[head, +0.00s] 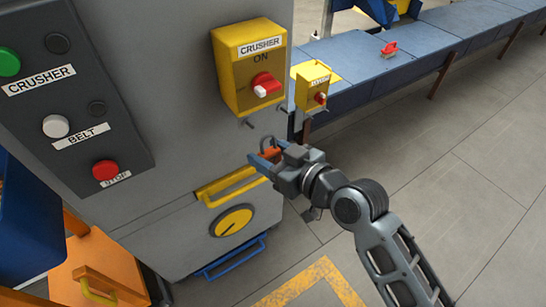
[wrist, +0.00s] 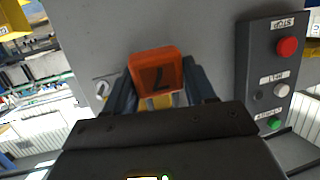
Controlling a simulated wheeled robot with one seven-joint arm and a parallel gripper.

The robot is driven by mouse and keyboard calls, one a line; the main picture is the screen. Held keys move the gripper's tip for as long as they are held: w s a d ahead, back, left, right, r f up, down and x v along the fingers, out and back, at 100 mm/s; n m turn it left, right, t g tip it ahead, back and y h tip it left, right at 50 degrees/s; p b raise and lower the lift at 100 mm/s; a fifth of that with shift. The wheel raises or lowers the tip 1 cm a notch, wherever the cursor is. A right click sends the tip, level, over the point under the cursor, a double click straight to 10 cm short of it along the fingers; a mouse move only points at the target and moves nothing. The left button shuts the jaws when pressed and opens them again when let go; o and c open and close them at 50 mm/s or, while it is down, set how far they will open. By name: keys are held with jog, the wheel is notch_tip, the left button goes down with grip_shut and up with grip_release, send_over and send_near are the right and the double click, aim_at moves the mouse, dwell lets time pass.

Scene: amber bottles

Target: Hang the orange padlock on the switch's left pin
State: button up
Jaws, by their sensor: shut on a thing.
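The orange padlock (head: 271,153) is between the fingers of my gripper (head: 269,155), with its dark shackle upward. In the wrist view the padlock (wrist: 157,70) shows its orange body with a dark face mark between the fingertips. The yellow CRUSHER switch (head: 240,72) is on the grey cabinet above the gripper, with a red and white handle. Its left pin (head: 247,123) sticks out below the box, up and left of the padlock. Its right pin (head: 280,110) also shows. The padlock looks apart from both pins.
A smaller yellow switch (head: 312,88) stands right of the CRUSHER switch. A yellow handle (head: 228,185) and yellow dial (head: 232,221) are low on the cabinet. A button panel (head: 70,90) is at left. A blue conveyor (head: 400,50) holds a red object (head: 389,48).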

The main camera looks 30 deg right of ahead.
jog(key=d+b+x, duration=0.1)
jog(key=x, duration=0.6)
jog(key=shift+w+b, duration=0.3)
jog(key=shift+b, duration=0.05)
dwell(0.4)
jog(key=shift+d+r, duration=0.15)
dwell(0.6)
jog(key=o, duration=1.2)
